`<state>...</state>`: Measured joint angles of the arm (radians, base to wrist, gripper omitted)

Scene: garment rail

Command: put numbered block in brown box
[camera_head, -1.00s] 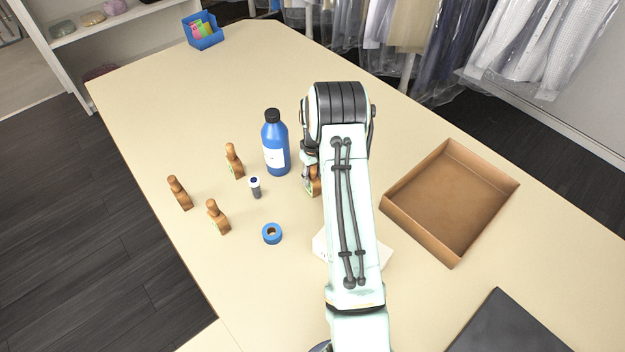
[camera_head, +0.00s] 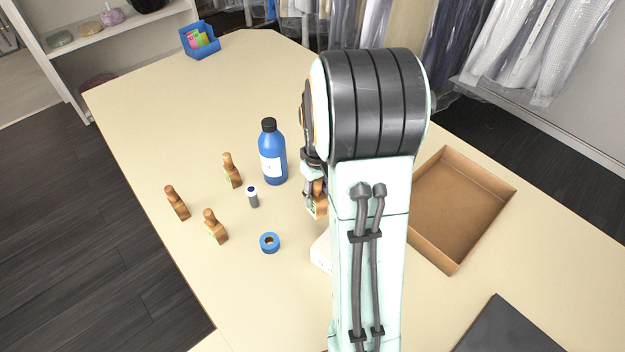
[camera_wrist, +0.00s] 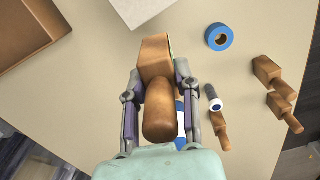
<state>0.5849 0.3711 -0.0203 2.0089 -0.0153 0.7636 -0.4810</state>
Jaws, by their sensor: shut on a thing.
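My gripper (camera_wrist: 163,105) is shut on a brown wooden block with a rounded handle (camera_wrist: 158,110); in the head view this block (camera_head: 318,205) is partly hidden by my arm. It appears held above the table. Its number cannot be read. The open brown box (camera_head: 457,200) stands to the right of my arm in the head view, its left part covered by the arm. A corner of the box also shows at the top left of the wrist view (camera_wrist: 22,30).
A blue bottle (camera_head: 272,153), a small white-capped vial (camera_head: 252,196) and a blue tape ring (camera_head: 269,242) stand left of my gripper. A white item (camera_head: 321,254) lies partly under my arm. A dark flat panel (camera_head: 508,328) is at front right. A blue bin (camera_head: 199,40) is at the far end.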

